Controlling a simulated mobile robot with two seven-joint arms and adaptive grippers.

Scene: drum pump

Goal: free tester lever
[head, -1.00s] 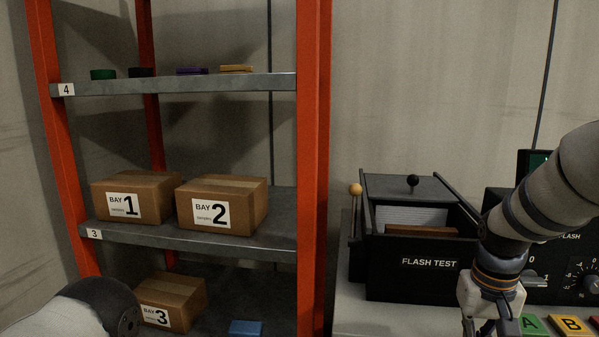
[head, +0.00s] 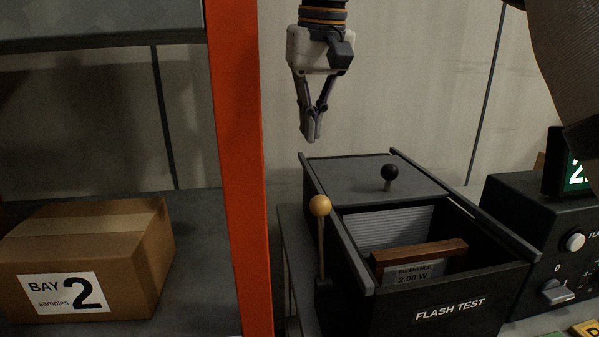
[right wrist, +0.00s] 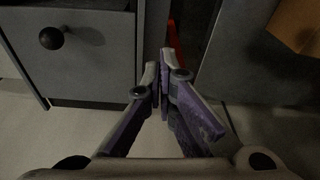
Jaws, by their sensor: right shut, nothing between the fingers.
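The flash tester (head: 450,309) is a black box on the bench, marked FLASH TEST. A grey lid (head: 360,178) with a black knob (head: 389,172) covers the rear of the box. My right gripper (head: 311,138) is shut and empty, pointing down above and behind the lever, apart from it. The right wrist view shows its closed fingers (right wrist: 163,85) beside the lid (right wrist: 80,40) and its black knob (right wrist: 52,38). My left gripper is not in view.
Inside the tester lies a wooden block (head: 420,258) with a label reading 2.00. An orange rack post (head: 237,170) stands left of the tester, with a BAY 2 box (head: 90,240) on the shelf. A control unit (head: 540,235) stands at the right.

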